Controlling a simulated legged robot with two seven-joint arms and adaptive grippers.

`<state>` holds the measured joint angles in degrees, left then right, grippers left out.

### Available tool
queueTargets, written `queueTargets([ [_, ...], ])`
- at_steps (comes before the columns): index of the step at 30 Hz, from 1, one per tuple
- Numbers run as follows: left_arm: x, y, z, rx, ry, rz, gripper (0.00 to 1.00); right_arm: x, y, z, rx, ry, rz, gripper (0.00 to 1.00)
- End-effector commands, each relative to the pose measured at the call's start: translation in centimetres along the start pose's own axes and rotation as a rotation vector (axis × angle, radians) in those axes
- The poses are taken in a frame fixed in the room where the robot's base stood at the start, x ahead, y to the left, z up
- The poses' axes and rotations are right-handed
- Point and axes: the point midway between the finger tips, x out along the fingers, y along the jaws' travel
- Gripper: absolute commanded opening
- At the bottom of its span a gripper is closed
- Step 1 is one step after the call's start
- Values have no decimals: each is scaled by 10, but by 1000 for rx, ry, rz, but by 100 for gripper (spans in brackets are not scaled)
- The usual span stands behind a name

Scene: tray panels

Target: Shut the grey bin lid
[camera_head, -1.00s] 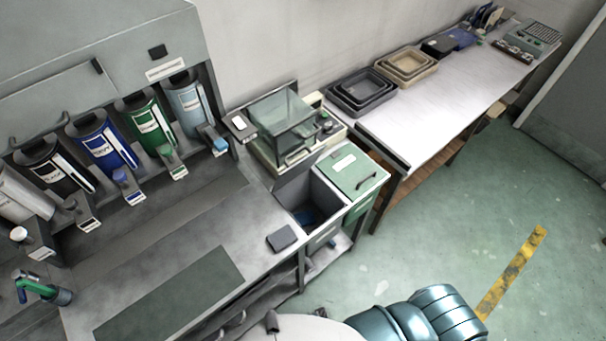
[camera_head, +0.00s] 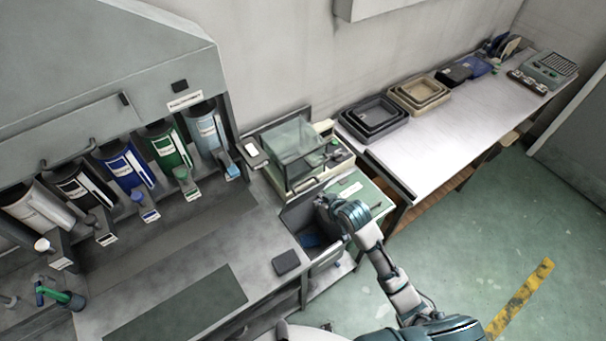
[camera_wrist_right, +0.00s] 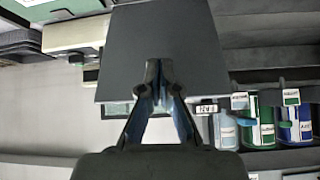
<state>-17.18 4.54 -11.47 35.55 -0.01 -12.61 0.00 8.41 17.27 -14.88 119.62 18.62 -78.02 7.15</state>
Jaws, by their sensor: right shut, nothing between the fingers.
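The grey bin (camera_head: 326,262) stands at the right end of the counter, open at the top, with something blue inside. A grey panel that looks like its lid (camera_head: 297,213) stands raised at the back of the opening. My right gripper (camera_head: 322,201) is over the bin, close to this panel, and its arm hides part of the bin. In the right wrist view a dark grey panel (camera_wrist_right: 150,40), likely the lid, fills the space beyond my right fingertips (camera_wrist_right: 160,72). The fingers are shut and empty; I cannot tell whether they touch it. My left gripper is not in view.
A green-lidded bin (camera_head: 377,199) stands right beside the grey one. A glass-cased scale (camera_head: 300,155) sits behind. A small dark pad (camera_head: 286,261) lies on the counter near the bin. Dispensers line the left wall; a white table (camera_head: 440,125) with trays is at right.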

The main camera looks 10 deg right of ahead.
Motion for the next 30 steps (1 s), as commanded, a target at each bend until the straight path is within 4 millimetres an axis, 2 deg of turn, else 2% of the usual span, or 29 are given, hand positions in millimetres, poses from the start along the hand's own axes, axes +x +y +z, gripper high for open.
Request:
queueTargets([
  [1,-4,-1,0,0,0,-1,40,-16,0,-33,-23,44,-6,0],
  [3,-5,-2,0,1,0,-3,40,-32,-2,-60,-44,81,-17,0],
  [6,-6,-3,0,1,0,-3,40,-44,-4,-79,-59,107,-25,0],
  [8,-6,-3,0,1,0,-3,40,-44,-5,-84,-61,112,-28,0],
  [11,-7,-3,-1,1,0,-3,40,-34,-6,-85,-61,111,-30,0],
  [18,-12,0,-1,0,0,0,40,10,-7,-90,-59,109,-30,0],
  [24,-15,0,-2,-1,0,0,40,39,-8,-93,-60,110,-28,0],
  [30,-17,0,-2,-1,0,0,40,52,-8,-94,-61,113,-29,0],
])
